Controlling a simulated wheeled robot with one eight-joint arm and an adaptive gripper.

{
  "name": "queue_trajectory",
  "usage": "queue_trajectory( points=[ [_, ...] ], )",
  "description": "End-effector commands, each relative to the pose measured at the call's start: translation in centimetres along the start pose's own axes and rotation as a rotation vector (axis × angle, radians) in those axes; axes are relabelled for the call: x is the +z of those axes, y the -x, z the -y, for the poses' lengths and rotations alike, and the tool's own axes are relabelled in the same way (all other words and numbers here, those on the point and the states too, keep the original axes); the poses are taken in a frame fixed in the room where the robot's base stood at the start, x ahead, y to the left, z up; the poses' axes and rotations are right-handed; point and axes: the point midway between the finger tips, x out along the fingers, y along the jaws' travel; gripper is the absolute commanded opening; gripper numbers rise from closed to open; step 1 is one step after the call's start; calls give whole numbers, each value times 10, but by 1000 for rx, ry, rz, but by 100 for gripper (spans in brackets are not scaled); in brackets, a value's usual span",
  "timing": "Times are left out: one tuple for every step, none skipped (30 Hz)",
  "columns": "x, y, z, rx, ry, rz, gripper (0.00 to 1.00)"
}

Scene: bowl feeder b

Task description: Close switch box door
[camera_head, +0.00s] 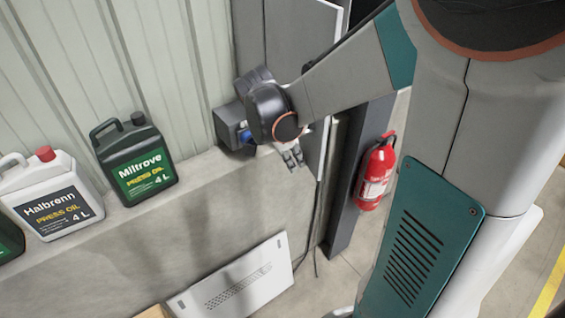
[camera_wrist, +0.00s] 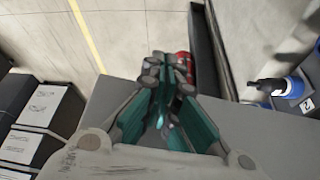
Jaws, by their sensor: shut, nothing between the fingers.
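A grey cabinet (camera_head: 292,30), apparently the switch box, stands against the wall at the top middle of the head view. A pale panel with a light edge, apparently its door, stands out beside my arm, which hides much of it. My gripper (camera_head: 292,156) is shut and empty, pointing down, just left of the panel's edge. In the wrist view my gripper (camera_wrist: 165,75) shows its closed teal fingers in front of a flat grey surface (camera_wrist: 225,125), which may be the door. I cannot tell whether they touch.
A grey socket box (camera_head: 229,122) with a blue connector (camera_wrist: 270,86) is close to my wrist. Oil canisters (camera_head: 135,160) stand on the ledge at left. A fire extinguisher (camera_head: 375,175) hangs on a dark post at right. A white vented panel (camera_head: 235,284) leans below.

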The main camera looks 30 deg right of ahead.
Motion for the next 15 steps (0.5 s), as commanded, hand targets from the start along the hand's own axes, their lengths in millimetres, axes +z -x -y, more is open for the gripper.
queue_trajectory(
  points=[
    [-10, -6, -3, -9, 19, 0, 0],
    [-16, -8, -3, -16, 38, 0, 0],
    [-24, -12, -4, -27, 66, -1, 0],
    [-32, -15, -4, -36, 88, -1, 0],
    [-39, -18, -4, -45, 111, -1, 0],
    [-49, -22, -4, -58, 143, -1, 0],
    [-57, -25, -3, -69, 167, 0, 0],
    [-64, -28, -3, -78, 194, 0, 0],
    [-75, -33, -2, -93, 228, 0, 0],
    [-84, -36, 0, -103, 253, -1, 0],
    [-92, -40, 1, -114, 280, -1, 0],
    [-102, -44, 4, -129, 315, 0, 0],
    [-110, -47, 6, -139, 342, -1, 0],
    [-118, -50, 9, -150, 368, -1, 0],
    [-128, -54, 12, -164, 403, 0, 0]
  ],
)
